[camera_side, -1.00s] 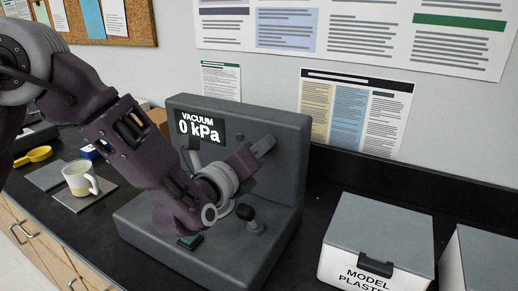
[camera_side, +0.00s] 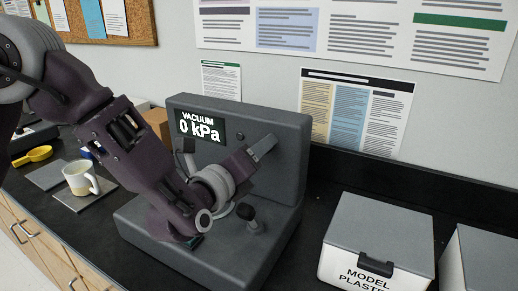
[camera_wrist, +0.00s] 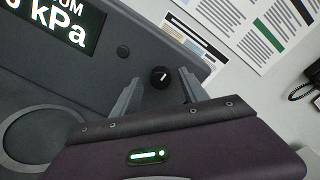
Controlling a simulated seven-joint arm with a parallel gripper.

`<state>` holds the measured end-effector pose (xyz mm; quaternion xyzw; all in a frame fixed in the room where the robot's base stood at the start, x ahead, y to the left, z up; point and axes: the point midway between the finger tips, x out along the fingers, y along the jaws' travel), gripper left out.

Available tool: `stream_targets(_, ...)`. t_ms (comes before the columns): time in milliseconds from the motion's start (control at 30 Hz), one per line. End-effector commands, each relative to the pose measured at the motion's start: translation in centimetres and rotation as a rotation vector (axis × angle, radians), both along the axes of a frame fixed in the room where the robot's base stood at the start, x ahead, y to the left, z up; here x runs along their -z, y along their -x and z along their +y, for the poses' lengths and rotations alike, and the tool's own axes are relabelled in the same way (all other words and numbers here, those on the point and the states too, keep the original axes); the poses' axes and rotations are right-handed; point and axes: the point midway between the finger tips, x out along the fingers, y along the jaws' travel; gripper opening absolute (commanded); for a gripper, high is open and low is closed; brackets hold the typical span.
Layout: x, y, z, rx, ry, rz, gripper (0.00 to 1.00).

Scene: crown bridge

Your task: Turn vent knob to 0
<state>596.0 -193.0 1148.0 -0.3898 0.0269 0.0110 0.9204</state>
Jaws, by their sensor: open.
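The vacuum unit (camera_side: 285,190) is a dark grey machine with an upright back panel. Its display (camera_side: 201,127) reads "VACUUM 0 kPa". A round black knob (camera_wrist: 160,77) with a white pointer mark is on the panel in the wrist view. The mark points toward the upper right of that picture. My gripper (camera_wrist: 157,80) is open, with one finger on each side of the knob and visible gaps between. In the side view my gripper (camera_side: 262,148) is close to the panel, and its fingers hide the knob. I cannot read any scale around the knob.
A small dark round fitting (camera_wrist: 123,51) is on the panel near the display. A model plaster box (camera_side: 385,235) stands at right; a mug (camera_side: 79,178) stands at left.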

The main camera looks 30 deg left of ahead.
Motion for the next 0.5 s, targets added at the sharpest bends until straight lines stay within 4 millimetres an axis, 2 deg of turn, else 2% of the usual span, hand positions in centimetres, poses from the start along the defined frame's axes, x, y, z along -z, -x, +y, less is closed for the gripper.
stream_targets(100, -0.2, 2.6, -0.1, 0.004, -0.001, 0.000, 0.51)
stream_targets(233, -0.3, 4.9, -0.1, 0.004, 0.000, -0.001, 0.51)
stream_targets(333, -0.4, 5.7, 0.0, 0.002, 0.000, -0.001, 0.51)
stream_targets(500, -0.4, 5.9, 0.0, 0.000, 0.000, -0.001, 0.51)
